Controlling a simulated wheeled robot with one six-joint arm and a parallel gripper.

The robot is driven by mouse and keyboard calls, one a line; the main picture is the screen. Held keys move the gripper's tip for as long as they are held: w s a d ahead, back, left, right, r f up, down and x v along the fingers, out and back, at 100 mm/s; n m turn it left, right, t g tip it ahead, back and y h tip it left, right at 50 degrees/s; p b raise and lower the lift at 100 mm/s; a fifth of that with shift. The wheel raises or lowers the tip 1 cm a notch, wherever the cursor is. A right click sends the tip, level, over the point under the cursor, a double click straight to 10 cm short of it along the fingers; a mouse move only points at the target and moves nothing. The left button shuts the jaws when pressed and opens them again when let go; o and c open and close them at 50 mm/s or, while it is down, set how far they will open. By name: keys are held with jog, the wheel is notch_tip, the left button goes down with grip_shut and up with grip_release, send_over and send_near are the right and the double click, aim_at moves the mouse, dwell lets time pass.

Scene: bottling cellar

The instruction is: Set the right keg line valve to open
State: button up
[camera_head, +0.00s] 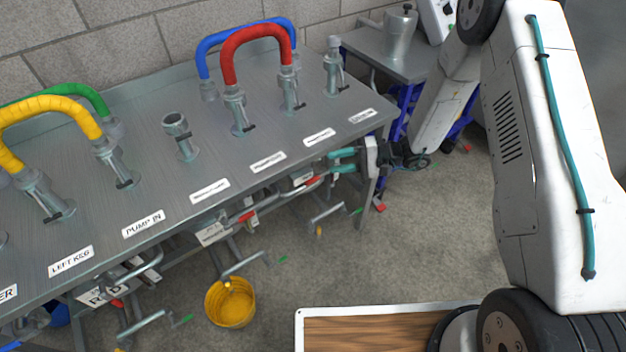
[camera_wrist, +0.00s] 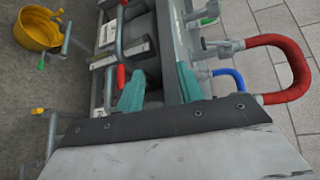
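My gripper (camera_head: 343,161) is at the front edge of the steel bench (camera_head: 215,150), near its right end. Its two teal fingers stand apart with nothing visible held between them; the gap also shows in the wrist view (camera_wrist: 162,88). Several valves with grey bar handles and coloured ends sit under the bench's front edge. A red-marked handle (camera_head: 312,181) lies just left of and below my fingers. In the wrist view, a red-ended handle (camera_wrist: 121,76) is beside the left finger, apparently outside the grip. The labels nearest my gripper are too small to read, so I cannot tell which valve is the right keg line's.
Red (camera_head: 250,45), blue (camera_head: 208,50) and yellow (camera_head: 45,103) hoses arch over the bench top. A yellow bucket (camera_head: 231,302) stands on the floor. A side table (camera_head: 385,58) with a metal jug (camera_head: 400,35) is behind right. Floor in front of the bench is mostly clear.

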aim_at(313, 178)
notch_tip(313, 178, down, 9)
jog(key=m+t, duration=0.2)
jog(key=t, duration=0.1)
jog(key=x, duration=0.7)
jog(key=shift+w+a+f, duration=0.15)
jog(key=shift+w+a, duration=0.1)
jog(key=shift+w, duration=0.1)
grip_shut()
jog(key=shift+d, duration=0.1)
